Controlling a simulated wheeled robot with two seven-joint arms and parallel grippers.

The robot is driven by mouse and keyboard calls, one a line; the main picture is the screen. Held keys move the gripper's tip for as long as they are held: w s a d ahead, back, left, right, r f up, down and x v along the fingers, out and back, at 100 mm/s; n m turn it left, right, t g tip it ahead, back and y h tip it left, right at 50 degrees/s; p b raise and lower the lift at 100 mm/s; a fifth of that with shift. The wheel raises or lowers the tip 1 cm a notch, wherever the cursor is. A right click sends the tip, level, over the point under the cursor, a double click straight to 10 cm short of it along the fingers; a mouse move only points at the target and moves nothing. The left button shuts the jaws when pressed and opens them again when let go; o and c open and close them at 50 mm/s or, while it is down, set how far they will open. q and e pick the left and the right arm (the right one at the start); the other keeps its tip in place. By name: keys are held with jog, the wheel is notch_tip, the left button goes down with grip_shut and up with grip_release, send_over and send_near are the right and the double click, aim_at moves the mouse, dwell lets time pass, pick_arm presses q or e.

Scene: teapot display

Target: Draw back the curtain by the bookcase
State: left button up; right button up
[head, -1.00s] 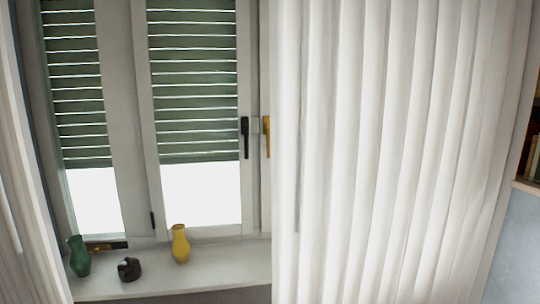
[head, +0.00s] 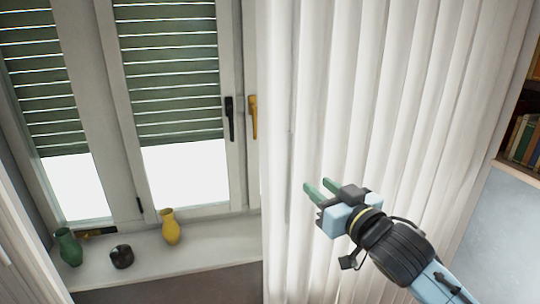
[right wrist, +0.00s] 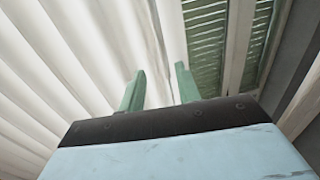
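The white pleated curtain (head: 385,90) hangs at the right of the window, beside the bookcase (head: 524,130), and covers the window's right part. My right gripper (head: 319,186) is in front of the curtain, near its left edge, with its green fingers pointing up and left. In the right wrist view the fingers (right wrist: 159,85) stand apart with nothing visible between them, and the curtain (right wrist: 60,60) fills the left and middle behind them. I cannot tell whether a finger touches the cloth. My left gripper is not in view.
On the window sill (head: 205,256) stand a green vase (head: 69,247), a dark round pot (head: 121,257) and a yellow vase (head: 170,228). A black handle (head: 229,118) and a yellow handle (head: 253,116) are on the window frames. Another curtain (head: 25,240) hangs at far left.

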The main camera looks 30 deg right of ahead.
aim_at(291, 163)
jog(key=w+p, duration=0.1)
jog(key=w, duration=0.5)
jog(key=w+p, duration=0.1)
jog(key=w, duration=0.6)
jog(key=shift+w+d+r, duration=0.15)
jog(key=shift+d, duration=0.05)
grip_shut()
